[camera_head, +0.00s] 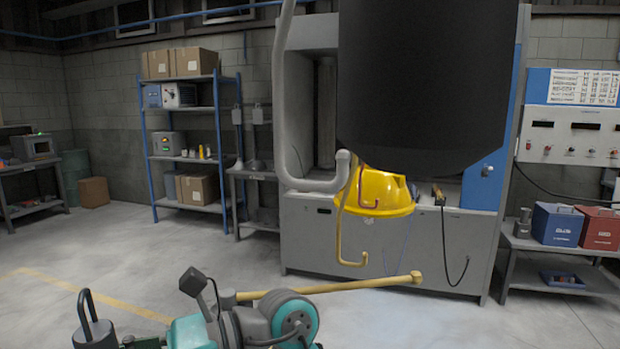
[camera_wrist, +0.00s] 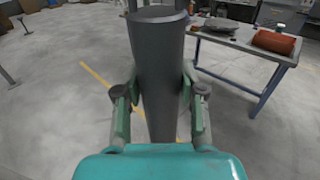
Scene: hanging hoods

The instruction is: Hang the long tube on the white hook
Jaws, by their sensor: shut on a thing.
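The long tube (camera_wrist: 158,70) is a dark grey cylinder, held upright between the green fingers of my gripper (camera_wrist: 158,102) in the wrist view. In the head view the tube's top (camera_head: 95,335), with a dark loop handle, shows at the bottom left corner; the rest is cut off by the frame. My gripper is shut on it and only partly in view there. The white hook (camera_head: 283,100) is a thick pale rod coming down from above, curving at the bottom to an upturned tip right of centre. The tube is apart from it, lower and to the left.
A large black cylinder (camera_head: 425,80) fills the upper middle right. A yellow hook (camera_head: 340,235) and a red hook (camera_head: 361,188) hang by a yellow helmet-like object (camera_head: 390,195). A yellow rod (camera_head: 350,286) crosses low. Open floor (camera_head: 110,255) lies left.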

